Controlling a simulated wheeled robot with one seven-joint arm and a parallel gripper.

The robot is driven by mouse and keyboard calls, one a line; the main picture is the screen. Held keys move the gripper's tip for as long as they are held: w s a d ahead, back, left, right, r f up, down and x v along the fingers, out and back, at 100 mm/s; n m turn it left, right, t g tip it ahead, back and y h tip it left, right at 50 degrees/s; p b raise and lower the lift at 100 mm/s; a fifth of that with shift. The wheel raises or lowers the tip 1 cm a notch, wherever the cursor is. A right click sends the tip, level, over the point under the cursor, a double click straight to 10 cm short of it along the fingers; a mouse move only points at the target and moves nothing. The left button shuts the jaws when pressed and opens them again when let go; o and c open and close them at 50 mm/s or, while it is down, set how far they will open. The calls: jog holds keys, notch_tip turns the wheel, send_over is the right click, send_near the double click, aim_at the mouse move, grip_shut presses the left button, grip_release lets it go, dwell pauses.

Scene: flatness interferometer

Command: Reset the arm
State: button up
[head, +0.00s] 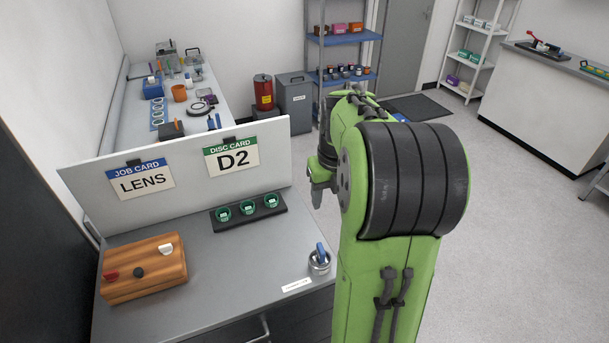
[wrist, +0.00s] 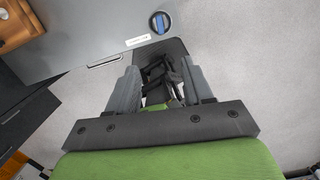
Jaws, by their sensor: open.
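My green arm rises in the right middle of the head view, folded at a black-banded joint. My gripper (head: 320,188) shows beside it, partly hidden by the arm, near the right edge of the grey bench (head: 215,255). In the wrist view my gripper (wrist: 163,72) has its two grey fingers apart, with nothing between them but floor and parts of my own body below. The gripper touches nothing that I can see.
A white board (head: 190,160) carries LENS and D2 cards. Open floor (head: 520,220) lies right.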

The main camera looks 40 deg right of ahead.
jog(key=s+a+r+n+t+b, duration=0.1)
jog(key=s+a+r+n, duration=0.1)
jog(key=a+n, duration=0.65)
jog(key=s+a+r+n+t, duration=0.1)
jog(key=s+a+r+n, duration=0.1)
jog(key=a+n, duration=0.65)
jog(key=s+a+f+n+t, duration=0.1)
jog(key=s+n, duration=0.3)
jog(key=n, duration=0.7)
jog(key=s+a+f+n+t+b, duration=0.1)
jog(key=s+a+n, duration=0.3)
jog(key=n, duration=0.8)
jog(key=shift+s+n+y, duration=0.3)
jog(key=shift+s, duration=0.15)
